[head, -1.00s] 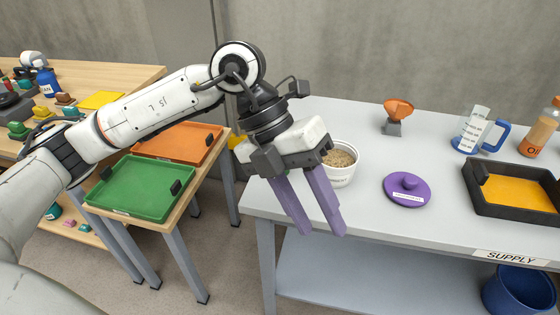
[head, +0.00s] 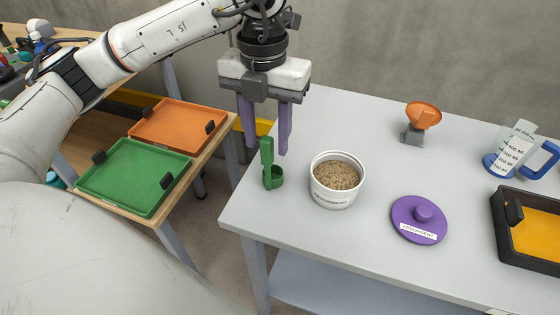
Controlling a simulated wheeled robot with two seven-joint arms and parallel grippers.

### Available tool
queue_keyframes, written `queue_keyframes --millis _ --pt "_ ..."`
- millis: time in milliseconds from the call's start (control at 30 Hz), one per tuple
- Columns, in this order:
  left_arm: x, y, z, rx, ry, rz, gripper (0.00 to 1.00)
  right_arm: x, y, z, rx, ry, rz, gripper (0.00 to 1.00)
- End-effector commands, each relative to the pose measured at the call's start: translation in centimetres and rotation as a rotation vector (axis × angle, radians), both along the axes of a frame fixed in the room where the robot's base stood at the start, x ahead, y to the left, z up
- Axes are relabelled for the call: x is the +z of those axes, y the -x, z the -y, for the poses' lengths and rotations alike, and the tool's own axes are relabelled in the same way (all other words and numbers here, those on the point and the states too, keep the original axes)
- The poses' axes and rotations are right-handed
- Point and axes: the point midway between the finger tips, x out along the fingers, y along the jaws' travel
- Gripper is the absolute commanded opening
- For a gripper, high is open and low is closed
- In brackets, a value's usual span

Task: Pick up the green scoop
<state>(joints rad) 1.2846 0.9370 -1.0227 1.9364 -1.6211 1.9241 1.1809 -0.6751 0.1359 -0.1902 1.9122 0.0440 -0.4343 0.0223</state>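The green scoop (head: 272,178) stands near the left edge of the grey table, with its cup low and its handle pointing up. My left gripper (head: 266,150) hangs above and behind it, fingers pointing down. The two purple fingers are apart, one on each side of the handle's top in the picture. I cannot tell how far the fingers are from the handle in depth. The gripper looks empty. My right gripper is not in view.
A white tub (head: 335,192) of grainy contents stands just right of the scoop. A purple lid (head: 418,232), an orange funnel (head: 423,114) on a stand, a measuring jug (head: 510,152) and a black tray (head: 503,225) are further right. Green (head: 138,205) and orange (head: 150,142) trays lie left.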

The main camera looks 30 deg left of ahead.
Motion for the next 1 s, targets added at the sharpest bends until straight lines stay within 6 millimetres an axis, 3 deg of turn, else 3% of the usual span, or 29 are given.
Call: queue_keyframes --millis 200,367,633,967,1000 --pt "-3.2 0.0 0.0 0.0 0.0 -0.002 0.39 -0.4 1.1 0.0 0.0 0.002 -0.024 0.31" --pt "-4.2 -0.1 0.0 -0.001 0.0 -0.001 0.39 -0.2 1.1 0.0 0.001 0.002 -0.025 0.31" --pt "-8.1 -0.6 0.0 -0.001 0.0 -0.004 0.39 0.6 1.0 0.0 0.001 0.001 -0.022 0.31" --pt "-9.0 -0.7 0.0 -0.001 0.001 0.0 0.39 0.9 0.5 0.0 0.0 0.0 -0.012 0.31" --pt "-9.0 -0.7 0.0 -0.001 0.001 0.0 0.34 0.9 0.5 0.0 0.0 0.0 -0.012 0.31"
